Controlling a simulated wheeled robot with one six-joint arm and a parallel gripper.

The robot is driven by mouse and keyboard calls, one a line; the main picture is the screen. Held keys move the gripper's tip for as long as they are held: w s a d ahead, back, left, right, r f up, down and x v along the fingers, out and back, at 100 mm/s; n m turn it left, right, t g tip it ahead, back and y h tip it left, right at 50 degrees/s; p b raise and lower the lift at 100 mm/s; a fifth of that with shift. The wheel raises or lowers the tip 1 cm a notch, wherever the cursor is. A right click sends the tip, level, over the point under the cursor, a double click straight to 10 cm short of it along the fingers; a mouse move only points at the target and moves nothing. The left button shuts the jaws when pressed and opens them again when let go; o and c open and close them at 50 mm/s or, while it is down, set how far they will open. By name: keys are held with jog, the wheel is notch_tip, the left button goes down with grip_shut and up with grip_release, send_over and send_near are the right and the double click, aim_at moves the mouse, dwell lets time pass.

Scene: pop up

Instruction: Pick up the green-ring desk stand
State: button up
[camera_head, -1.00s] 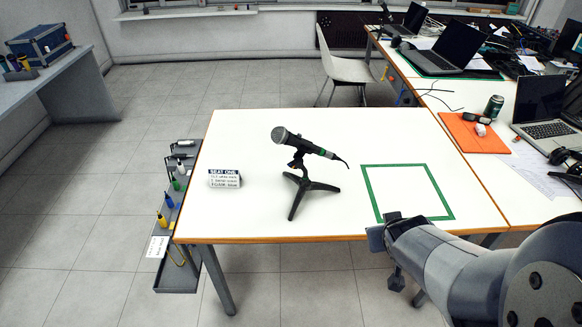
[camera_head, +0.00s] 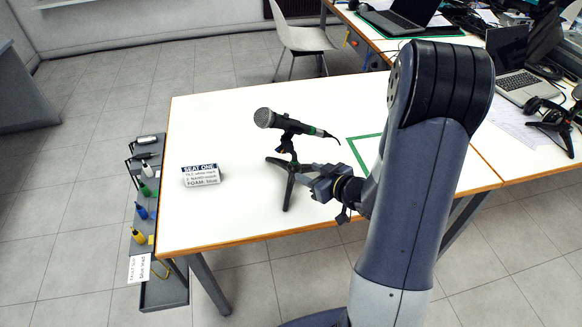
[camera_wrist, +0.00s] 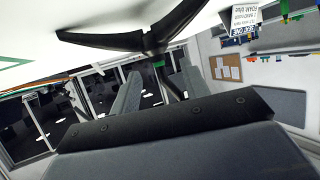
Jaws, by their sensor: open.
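The desk stand (camera_head: 286,172) is a small black tripod upright on the white table, holding a tilted dark microphone (camera_head: 290,122). A green band shows on the microphone's rear part. My gripper (camera_head: 312,182) is open and empty, low at the stand's right side, close to its legs. In the wrist view the stand (camera_wrist: 148,42) appears inverted, legs spread across the top, with a green ring on its stem. The stem appears between the two grey fingers of my gripper (camera_wrist: 160,76); I cannot tell whether they touch it. The microphone is not clear there.
A "SEAT ONE" card (camera_head: 201,175) stands left of the stand on the white table (camera_head: 220,125). A green outlined square (camera_head: 366,150) is partly hidden by my arm. A side rack (camera_head: 160,215) holds coloured bottles. Another black tripod (camera_head: 552,130) is at far right.

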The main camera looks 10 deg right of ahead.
aim_at(296, 164)
jog(key=x, duration=0.8)
jog(key=shift+w+d+r, duration=0.1)
jog(key=shift+w+d, duration=0.05)
jog(key=shift+w, duration=0.1)
grip_shut()
jog(key=shift+r, duration=0.1)
